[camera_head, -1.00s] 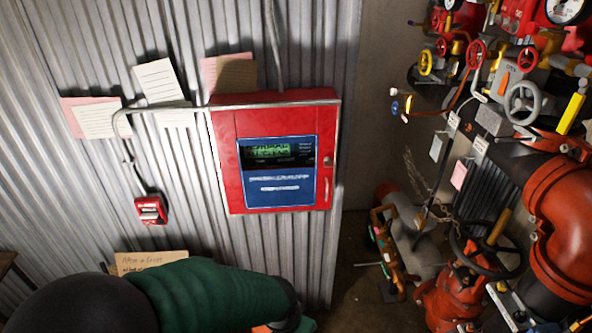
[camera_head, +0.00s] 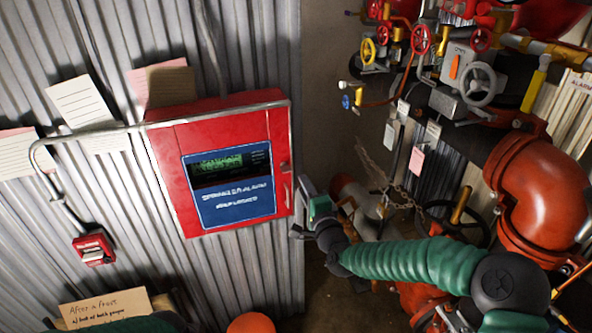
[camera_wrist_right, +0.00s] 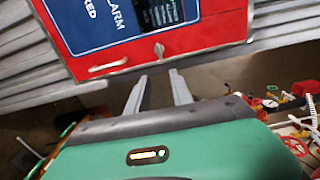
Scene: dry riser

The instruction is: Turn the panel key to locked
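The red alarm panel (camera_head: 165,165) hangs on the corrugated wall, with a blue face and a lit green display. The small silver panel key (camera_head: 284,164) sits on its right edge, above a pale handle (camera_head: 287,195). My right gripper (camera_head: 303,208) is just right of the panel's lower right edge. In the right wrist view the right gripper (camera_wrist_right: 159,88) has its two fingers apart with nothing between them. The key (camera_wrist_right: 159,50) lies beyond the fingertips, roughly in line with the gap, and no contact shows. My left gripper is out of view.
Red pipes (camera_head: 540,185) and valves with handwheels (camera_head: 478,84) crowd the right side. A conduit (camera_head: 90,135) runs along the panel's top to a red call point (camera_head: 93,248). Paper notes (camera_head: 80,100) are on the wall. A cardboard sign (camera_head: 105,308) is low at left.

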